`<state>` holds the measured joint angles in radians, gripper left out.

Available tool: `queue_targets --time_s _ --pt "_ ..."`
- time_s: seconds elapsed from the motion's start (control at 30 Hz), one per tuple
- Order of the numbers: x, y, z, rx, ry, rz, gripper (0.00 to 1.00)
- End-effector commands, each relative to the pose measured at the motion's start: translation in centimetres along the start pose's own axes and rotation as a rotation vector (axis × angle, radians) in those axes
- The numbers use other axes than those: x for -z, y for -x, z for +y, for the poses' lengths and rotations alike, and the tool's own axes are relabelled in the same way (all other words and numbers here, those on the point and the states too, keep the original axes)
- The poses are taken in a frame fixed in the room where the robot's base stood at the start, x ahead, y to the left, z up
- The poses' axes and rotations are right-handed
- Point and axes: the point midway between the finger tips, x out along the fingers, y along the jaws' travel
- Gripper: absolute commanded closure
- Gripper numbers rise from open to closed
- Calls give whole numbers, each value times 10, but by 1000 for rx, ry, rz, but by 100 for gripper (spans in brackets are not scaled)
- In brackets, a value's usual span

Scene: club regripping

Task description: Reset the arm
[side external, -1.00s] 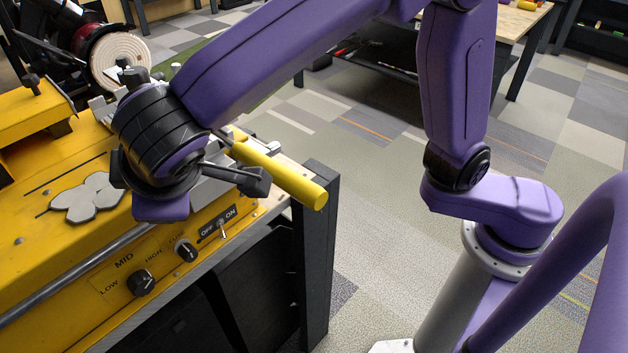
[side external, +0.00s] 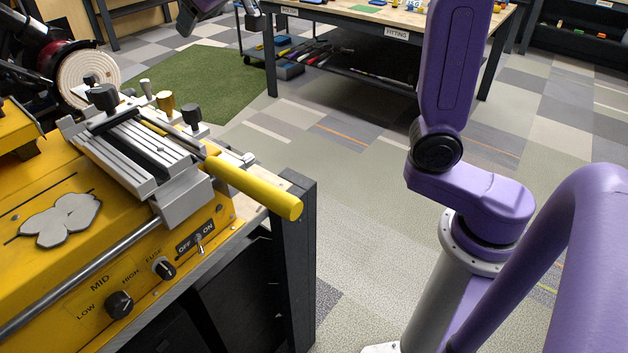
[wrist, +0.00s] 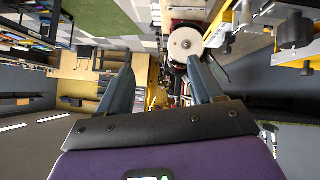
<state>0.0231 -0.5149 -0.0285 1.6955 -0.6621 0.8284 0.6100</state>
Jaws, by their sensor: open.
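My gripper (wrist: 160,62) shows in the wrist view with its two dark fingers spread apart and nothing between them. In the side view only a small part of my wrist shows at the top edge, well above and behind the bench; the fingers cannot be made out there. The yellow tool or grip (side external: 256,188) sticks out to the right from the silver clamp (side external: 150,150) on the yellow machine. A thin shaft runs from it into the clamp. My gripper is clear of both.
The yellow machine (side external: 60,275) has dials and an OFF/ON switch on its front. A white-faced wheel (side external: 88,80) stands behind it. A workbench labelled FITTING (side external: 345,22) stands at the back, beside a green mat (side external: 190,88). The carpeted floor between is open.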

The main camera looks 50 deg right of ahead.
Motion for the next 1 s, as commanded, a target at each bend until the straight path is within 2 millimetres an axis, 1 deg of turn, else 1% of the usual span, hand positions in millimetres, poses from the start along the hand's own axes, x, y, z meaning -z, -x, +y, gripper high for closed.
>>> queue_targets --time_s 0.03,0.2,0.27,0.57,0.77,0.87,0.97,1.0 --pt "2 -1 14 -14 -25 8 34" --pt "5 -2 52 -45 -89 32 34" --pt "0 -2 56 -37 -88 25 34" --pt "-35 2 30 45 -2 -46 34" --pt "-69 8 9 119 80 -109 34" --pt "-96 15 -5 172 143 -156 34" --pt "-131 25 -18 235 222 -213 34" --pt "-146 30 -23 259 254 -237 34"
